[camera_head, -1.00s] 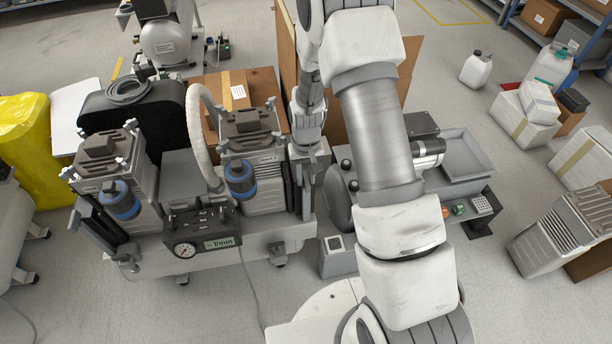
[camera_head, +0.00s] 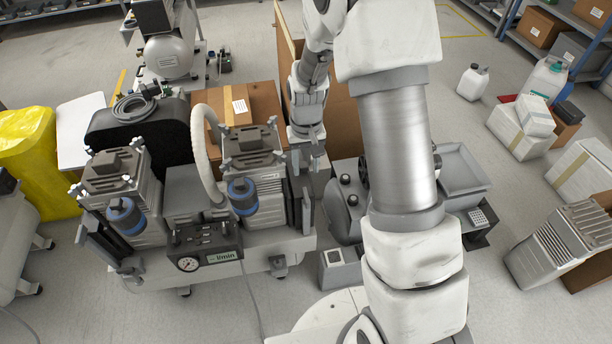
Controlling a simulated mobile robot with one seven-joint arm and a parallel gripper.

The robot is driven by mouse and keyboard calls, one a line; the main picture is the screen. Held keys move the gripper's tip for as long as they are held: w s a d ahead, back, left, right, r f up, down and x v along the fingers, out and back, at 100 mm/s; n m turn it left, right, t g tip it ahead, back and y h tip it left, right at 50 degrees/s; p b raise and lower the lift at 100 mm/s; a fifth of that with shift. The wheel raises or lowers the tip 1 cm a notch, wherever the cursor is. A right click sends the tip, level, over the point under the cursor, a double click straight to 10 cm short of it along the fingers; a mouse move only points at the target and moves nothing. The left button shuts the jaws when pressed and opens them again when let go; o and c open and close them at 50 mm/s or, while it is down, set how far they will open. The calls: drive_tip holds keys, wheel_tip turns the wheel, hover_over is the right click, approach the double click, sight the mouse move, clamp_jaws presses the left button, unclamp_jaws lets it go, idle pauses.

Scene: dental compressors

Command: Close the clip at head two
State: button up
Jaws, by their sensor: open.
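Two finned grey compressor heads stand on a white wheeled unit: a left head (camera_head: 112,172) and a right head (camera_head: 253,148). I cannot tell from markings which is head two. Small pale clips show at their top corners, such as one on the right head (camera_head: 272,122) and one on the left head (camera_head: 137,141). They are too small to tell whether open or shut. My gripper (camera_head: 307,155) points down just right of the right head, above dark upright parts at the unit's right end. It is open, and no object shows in it. Its fingertips are hard to make out.
A pale curved hose (camera_head: 198,150) arches between the heads. A gauge panel (camera_head: 205,245) sits at the unit's front, with blue-banded canisters (camera_head: 242,194) beside it. Cardboard (camera_head: 290,50) stands behind my gripper. A grey tray (camera_head: 465,172) is at right. My arm hides part of the area there.

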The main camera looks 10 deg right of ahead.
wheel_tip(320, 180, up, 6)
drive_tip(key=shift+f+p, duration=0.25)
drive_tip(key=shift+p, duration=0.25)
drive_tip(key=s+d+r+t, duration=0.1)
drive_tip(key=s+r, duration=0.3)
drive_tip(key=r, duration=0.4)
drive_tip(key=s+r+t, duration=0.2)
drive_tip(key=s+r, duration=0.2)
drive_tip(key=r, duration=0.4)
drive_tip(key=s+d+r+t, duration=0.1)
drive_tip(key=s+r, duration=0.3)
drive_tip(key=s, duration=0.3)
drive_tip(key=s+r+t, duration=0.2)
drive_tip(key=s+r, duration=0.2)
drive_tip(key=s, duration=0.3)
wheel_tip(320, 180, up, 14)
drive_tip(key=p, duration=1.5)
drive_tip(key=shift+r, duration=0.25)
drive_tip(key=shift+d, duration=0.15)
